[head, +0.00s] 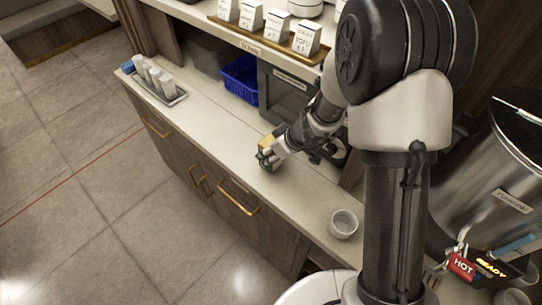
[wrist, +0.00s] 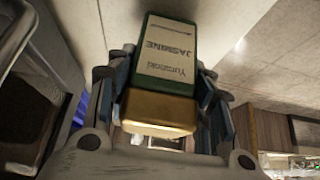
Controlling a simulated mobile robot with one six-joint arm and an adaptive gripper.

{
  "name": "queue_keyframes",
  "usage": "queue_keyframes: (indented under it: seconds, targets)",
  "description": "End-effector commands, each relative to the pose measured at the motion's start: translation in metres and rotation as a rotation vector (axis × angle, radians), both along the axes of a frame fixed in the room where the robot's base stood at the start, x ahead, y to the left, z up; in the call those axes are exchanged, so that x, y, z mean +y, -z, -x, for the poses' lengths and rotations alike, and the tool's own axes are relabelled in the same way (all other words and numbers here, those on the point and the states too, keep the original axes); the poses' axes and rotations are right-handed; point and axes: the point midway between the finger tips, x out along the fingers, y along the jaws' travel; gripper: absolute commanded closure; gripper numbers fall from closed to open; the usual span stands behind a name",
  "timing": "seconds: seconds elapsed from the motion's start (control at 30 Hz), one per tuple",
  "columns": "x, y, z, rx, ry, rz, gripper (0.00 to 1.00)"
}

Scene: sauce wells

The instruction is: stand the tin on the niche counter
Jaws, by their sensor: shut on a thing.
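The tin (wrist: 168,48) is dark green with a cream label reading "JASMINE" and a gold part facing the wrist camera. My gripper (wrist: 165,82) is shut on it, with a finger on each side. In the head view the tin (head: 268,163) is small and partly hidden by my gripper (head: 270,152). It is over the pale counter (head: 205,122), near its front edge. I cannot tell whether the tin touches the counter. A niche with dark and grey boxes opens behind the counter, below a shelf.
A blue crate (head: 240,79) and a grey box (head: 284,100) stand in the niche. A tray (head: 178,98) of white cups is at the counter's far left end. A small bowl (head: 343,224) stands nearer. A steel urn (head: 490,165) is at right. Counter between tray and gripper is clear.

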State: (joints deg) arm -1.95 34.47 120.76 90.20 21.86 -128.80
Motion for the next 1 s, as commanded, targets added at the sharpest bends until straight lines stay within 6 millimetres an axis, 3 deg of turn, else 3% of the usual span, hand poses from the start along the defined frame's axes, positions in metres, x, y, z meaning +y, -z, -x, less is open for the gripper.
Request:
queue_keyframes:
  seconds: [0.1, 0.57, 0.6, 0.87, 1.0]
  targets:
    - [0.0001, 0.0094, -0.0006, -0.001, 0.001, 0.0, 0.81]
    - [0.0002, 0.0127, -0.0008, -0.003, 0.0, 0.0, 0.81]
    - [0.0, 0.012, -0.0004, -0.001, 0.001, 0.0, 0.49]
    - [0.0, 0.0114, -0.0004, -0.001, 0.001, 0.0, 0.32]
    - [0.0, 0.0114, -0.0004, -0.001, 0.001, 0.0, 0.32]
